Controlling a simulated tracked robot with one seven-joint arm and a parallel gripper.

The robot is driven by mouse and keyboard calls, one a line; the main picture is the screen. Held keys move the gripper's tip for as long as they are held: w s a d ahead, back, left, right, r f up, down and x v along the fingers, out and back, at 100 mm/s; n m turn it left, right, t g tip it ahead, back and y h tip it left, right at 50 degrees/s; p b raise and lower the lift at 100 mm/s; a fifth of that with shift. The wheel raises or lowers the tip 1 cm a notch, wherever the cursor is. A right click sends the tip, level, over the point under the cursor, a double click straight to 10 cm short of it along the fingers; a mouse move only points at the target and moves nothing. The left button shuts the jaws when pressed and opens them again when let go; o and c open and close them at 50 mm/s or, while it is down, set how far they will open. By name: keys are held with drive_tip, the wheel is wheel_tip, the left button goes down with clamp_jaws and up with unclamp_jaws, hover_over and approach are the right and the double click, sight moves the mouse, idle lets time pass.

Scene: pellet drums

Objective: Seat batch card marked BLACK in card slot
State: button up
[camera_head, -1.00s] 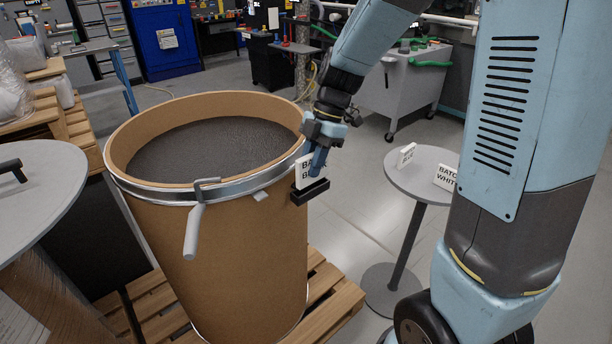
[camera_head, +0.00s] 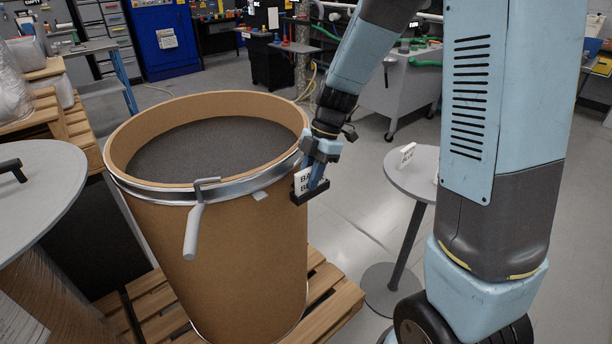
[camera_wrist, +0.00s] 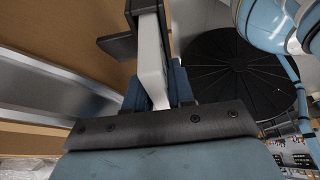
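The white batch card (camera_head: 301,185), with partly covered black lettering, is upright at the black card slot (camera_head: 316,194) on the right side of the open drum. Its lower part is at the slot, but I cannot tell whether it touches the bottom. My gripper (camera_head: 318,183) is in front of the card's right part and shut on it. In the wrist view the card (camera_wrist: 151,55) is a pale strip seen nearly edge-on between the blue fingers (camera_wrist: 157,98). A dark piece of the slot (camera_wrist: 118,45) shows beside it.
The open drum (camera_head: 200,240) of dark pellets stands on a wooden pallet (camera_head: 335,300). A round grey table (camera_head: 420,178) at right bears another white card (camera_head: 402,154). A lidded drum (camera_head: 35,190) stands at left. Open floor lies between drum and table.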

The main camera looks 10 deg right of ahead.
drive_tip(key=o, duration=0.4)
drive_tip(key=shift+r, duration=0.1)
drive_tip(key=v, duration=1.2)
drive_tip(key=shift+s+d+r, duration=0.15)
drive_tip(key=shift+d, duration=0.05)
drive_tip(key=s+d+r+m+t+h, duration=0.1)
drive_tip(key=s+d+r+m+t, duration=0.1)
drive_tip(key=s+m, duration=0.4)
drive_tip(key=s+d+r+m+t+h, duration=0.1)
drive_tip(key=s+d+r+m+t, duration=0.2)
drive_tip(key=m, duration=0.7)
drive_tip(key=s+d+r+m+t+h, duration=0.1)
drive_tip(key=s+d+r+m+t, duration=0.2)
drive_tip(key=s+d+m, duration=0.3)
drive_tip(key=shift+s+r+m+h, duration=0.15)
drive_tip(key=shift+s+m, duration=0.55)
drive_tip(key=shift+s, duration=0.4)
drive_tip(key=shift+s+f+m+h, duration=0.15)
drive_tip(key=shift+s+m, duration=0.55)
drive_tip(key=shift+s, duration=0.4)
drive_tip(key=shift+r, duration=0.1)
